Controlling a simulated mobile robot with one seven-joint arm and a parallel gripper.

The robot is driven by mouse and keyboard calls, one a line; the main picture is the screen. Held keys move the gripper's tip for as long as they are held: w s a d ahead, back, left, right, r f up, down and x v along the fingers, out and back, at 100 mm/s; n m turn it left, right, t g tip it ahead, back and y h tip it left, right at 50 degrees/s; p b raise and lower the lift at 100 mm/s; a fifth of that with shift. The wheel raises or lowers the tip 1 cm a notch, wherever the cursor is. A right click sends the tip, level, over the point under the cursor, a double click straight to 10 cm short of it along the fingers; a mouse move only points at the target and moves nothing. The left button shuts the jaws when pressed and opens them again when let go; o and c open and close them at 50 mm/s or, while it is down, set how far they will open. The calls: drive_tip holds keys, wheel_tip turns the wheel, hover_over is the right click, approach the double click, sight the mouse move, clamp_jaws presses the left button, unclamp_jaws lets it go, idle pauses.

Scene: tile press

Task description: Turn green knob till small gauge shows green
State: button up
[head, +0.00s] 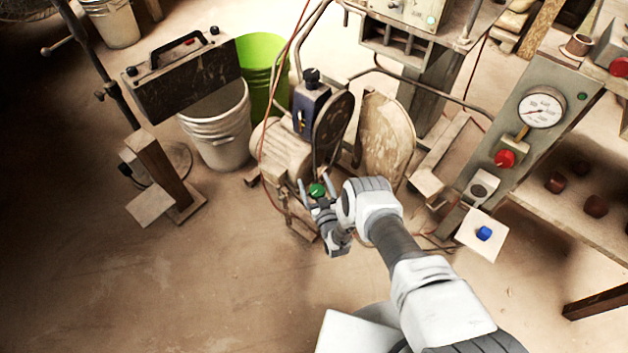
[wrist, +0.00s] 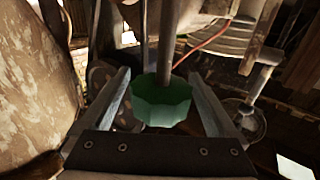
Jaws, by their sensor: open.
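The green knob (head: 317,190) sits low on the front of the machine with the motor and round guards. My gripper (head: 314,181) is at it, with its two fingers apart. In the wrist view the scalloped green knob (wrist: 162,104) lies between the open fingers of my gripper (wrist: 160,78). Gaps show on both sides, so the fingers do not appear to press on it. A round white gauge (head: 541,108) is on the grey panel at the right; its reading is too small to tell. I cannot make out a separate small gauge for certain.
A red knob (head: 505,158) and a blue knob (head: 484,233) are at the right. A white bucket (head: 217,130) and a green bucket (head: 262,62) stand left of the machine. A round guard (head: 385,138) stands close behind my wrist. Floor at the lower left is clear.

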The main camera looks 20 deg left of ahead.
drive_tip(key=c, duration=1.4)
drive_tip(key=shift+d+m+h, duration=0.1)
drive_tip(key=shift+m+h, duration=0.2)
drive_tip(key=shift+h, duration=0.1)
drive_tip(key=m+t+h, duration=0.1)
drive_tip(key=h, duration=0.1)
drive_tip(key=m+t+h, duration=0.1)
drive_tip(key=m+h, duration=0.1)
drive_tip(key=d+m+h, duration=0.1)
drive_tip(key=h, duration=0.1)
drive_tip(key=shift+w+t, duration=0.2)
drive_tip(key=shift+t, duration=0.2)
drive_tip(key=shift+d+m+h, duration=0.25)
drive_tip(key=shift+m+h, duration=0.8)
drive_tip(key=shift+h, duration=0.55)
drive_tip(key=shift+d+m+h, duration=0.2)
drive_tip(key=shift+m+h, duration=0.85)
drive_tip(key=shift+h, duration=0.55)
drive_tip(key=shift+r, duration=0.1)
drive_tip(key=o, duration=1.4)
